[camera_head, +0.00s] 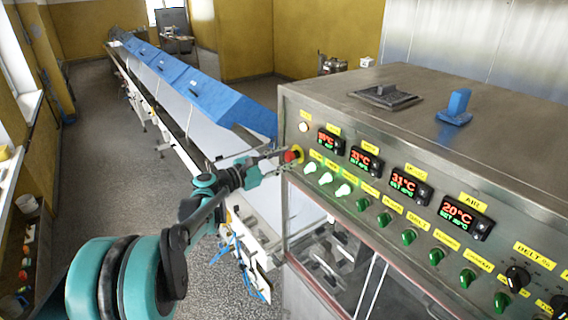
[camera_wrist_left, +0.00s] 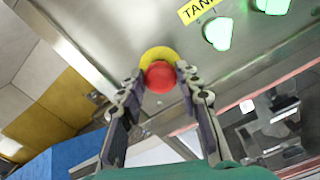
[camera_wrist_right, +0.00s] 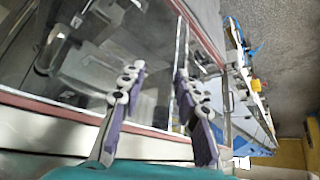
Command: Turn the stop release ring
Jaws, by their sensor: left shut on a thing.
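The stop release ring is a red mushroom knob (camera_head: 290,156) on a yellow backing disc, at the left end of the steel control panel. In the left wrist view the red knob (camera_wrist_left: 159,79) sits between my fingertips, with the yellow disc (camera_wrist_left: 156,53) behind it. My left gripper (camera_head: 285,159) reaches the panel from the left. It is shut on the knob, with one finger (camera_wrist_left: 160,74) on each side. My right gripper (camera_wrist_right: 157,78) shows only in its own wrist view; its fingers are apart with nothing between them.
The panel has lit green switches (camera_head: 325,178), red displays (camera_head: 402,184) and black dials (camera_head: 516,278) to the right of the knob. A blue-covered conveyor (camera_head: 200,88) runs away at the left. Glass doors (camera_wrist_right: 75,60) are close to my right gripper.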

